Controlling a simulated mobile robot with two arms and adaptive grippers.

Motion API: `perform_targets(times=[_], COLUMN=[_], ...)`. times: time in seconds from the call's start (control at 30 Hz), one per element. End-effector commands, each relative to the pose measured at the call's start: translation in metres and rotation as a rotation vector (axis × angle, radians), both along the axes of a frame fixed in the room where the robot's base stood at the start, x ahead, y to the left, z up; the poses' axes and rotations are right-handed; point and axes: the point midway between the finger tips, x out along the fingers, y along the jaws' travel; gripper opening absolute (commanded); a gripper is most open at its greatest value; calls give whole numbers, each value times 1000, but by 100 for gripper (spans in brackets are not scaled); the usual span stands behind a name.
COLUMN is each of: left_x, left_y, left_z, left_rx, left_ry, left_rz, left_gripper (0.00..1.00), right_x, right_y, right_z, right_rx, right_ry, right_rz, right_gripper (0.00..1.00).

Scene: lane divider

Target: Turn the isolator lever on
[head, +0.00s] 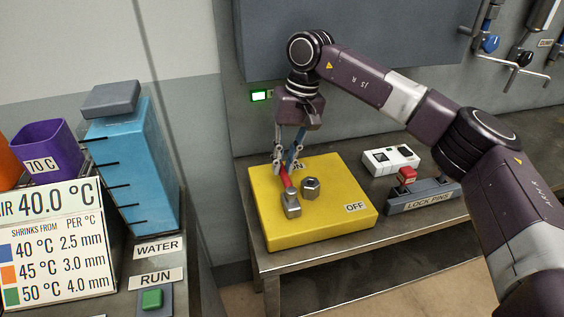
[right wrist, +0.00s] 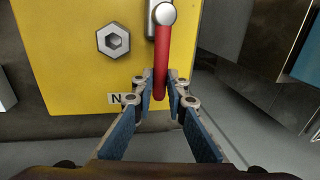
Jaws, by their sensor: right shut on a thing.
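The isolator lever (head: 287,180) has a red handle and a metal pivot block, and stands on a yellow box (head: 272,231). Its handle points from the pivot toward the box's far side, close to the partly hidden ON label (head: 298,166). The OFF label (head: 356,207) is at the box's right side. My right gripper (head: 284,164) is shut on the red handle near its free end. In the right wrist view the handle (right wrist: 162,62) runs between the blue-padded fingers (right wrist: 161,90). My left gripper is not in view.
A hex nut (head: 310,188) sits on the box beside the lever. A small green display (head: 260,95) glows behind. A blue water tank (head: 133,165) stands at left.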

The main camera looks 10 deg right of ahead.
Motion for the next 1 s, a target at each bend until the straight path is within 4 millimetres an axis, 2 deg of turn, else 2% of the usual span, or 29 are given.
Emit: perform_targets(times=[0.17, 0.2, 0.37, 0.6, 0.73, 0.87, 1.0], left_x=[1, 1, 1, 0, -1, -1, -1], left_y=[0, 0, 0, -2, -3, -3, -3], left_z=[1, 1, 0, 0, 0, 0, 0], left_rx=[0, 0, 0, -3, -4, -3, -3], left_ry=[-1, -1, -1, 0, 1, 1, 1], left_rz=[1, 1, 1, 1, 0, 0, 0], left_gripper=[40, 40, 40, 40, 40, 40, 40], right_x=[2, 2, 1, 0, 1, 1, 2], right_y=[1, 1, 1, 1, -1, -4, -10], right_z=[4, 4, 3, 2, 8, 29, 59], right_rx=[4, 4, 3, 2, 1, 2, 2], right_ry=[-8, -8, -6, -3, -4, -6, -8], right_rz=[2, 2, 2, 1, 0, 0, -1], right_gripper=[0, 14, 31, 31, 31, 31, 31])
